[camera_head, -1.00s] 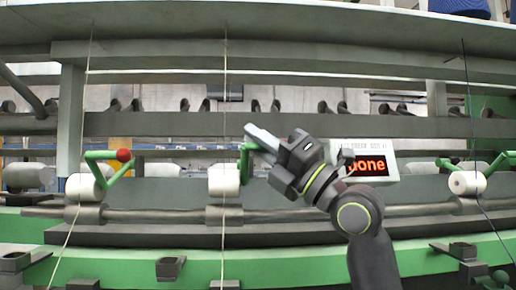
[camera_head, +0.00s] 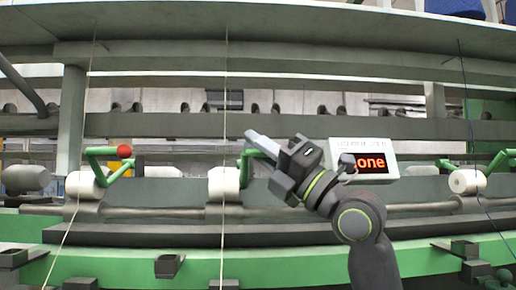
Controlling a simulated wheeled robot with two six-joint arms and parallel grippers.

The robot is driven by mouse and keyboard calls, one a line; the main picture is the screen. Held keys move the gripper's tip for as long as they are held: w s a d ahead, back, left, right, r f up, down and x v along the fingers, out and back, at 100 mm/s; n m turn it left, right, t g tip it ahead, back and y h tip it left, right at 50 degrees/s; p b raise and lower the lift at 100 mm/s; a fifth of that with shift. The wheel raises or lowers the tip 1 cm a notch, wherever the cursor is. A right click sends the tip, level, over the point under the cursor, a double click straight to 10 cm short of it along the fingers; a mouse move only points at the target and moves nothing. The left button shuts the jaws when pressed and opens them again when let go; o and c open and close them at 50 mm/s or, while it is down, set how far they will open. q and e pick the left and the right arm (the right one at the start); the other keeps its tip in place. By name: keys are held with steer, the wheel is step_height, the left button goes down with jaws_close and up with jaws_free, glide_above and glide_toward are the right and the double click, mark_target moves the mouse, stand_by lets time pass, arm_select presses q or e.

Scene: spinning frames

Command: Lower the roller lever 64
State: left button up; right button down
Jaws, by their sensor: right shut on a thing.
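Several green roller levers stand along the spinning frame, each with a white roller. The middle lever (camera_head: 244,166) sits beside its white roller (camera_head: 223,183). My right gripper (camera_head: 254,137) is at the top of this middle lever, shut on it, and its fingers hide the lever's upper end. The left lever (camera_head: 101,160) has a red ball at its tip and stands raised beside its roller (camera_head: 85,185). The right lever (camera_head: 497,162) stands by another roller (camera_head: 467,181). I cannot read a number on any lever. My left gripper is not in view.
A display box (camera_head: 366,161) with red lit letters stands behind my right arm. Thin threads hang in front of the rollers. A grey bar (camera_head: 300,234) and green rail (camera_head: 310,262) with small dark brackets run along the front. A shelf overhangs the top.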

steer(key=shift+f, duration=0.25)
steer(key=c, duration=1.4)
jaws_free()
steer(key=shift+s+r, duration=0.1)
steer(key=shift+c, duration=0.2)
